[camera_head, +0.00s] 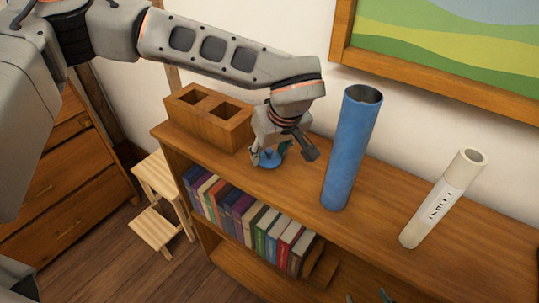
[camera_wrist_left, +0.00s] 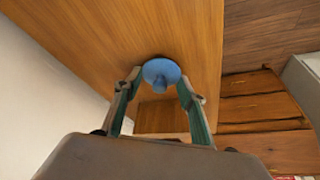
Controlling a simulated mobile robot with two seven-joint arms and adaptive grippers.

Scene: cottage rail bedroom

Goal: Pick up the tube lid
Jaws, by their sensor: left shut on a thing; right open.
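The blue tube lid (camera_head: 271,160) is a round disc low over the shelf top, between the wooden two-hole block and the blue tube. In the left wrist view the lid (camera_wrist_left: 161,70) shows a small knob and sits between the fingertips. My left gripper (camera_head: 270,154) is shut on it; whether the lid still touches the shelf I cannot tell. The blue tube (camera_head: 350,150) stands upright with its top open, right of the lid. Only the fingertips of my right gripper (camera_head: 370,297) show at the bottom edge; it is open.
The bookshelf top (camera_head: 300,195) also holds the wooden block (camera_head: 208,127) with two square holes and a white tube (camera_head: 443,200) at the right. Books (camera_head: 250,222) fill the shelf below. A picture frame (camera_head: 400,75) hangs behind. A step stool (camera_head: 160,185) stands left.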

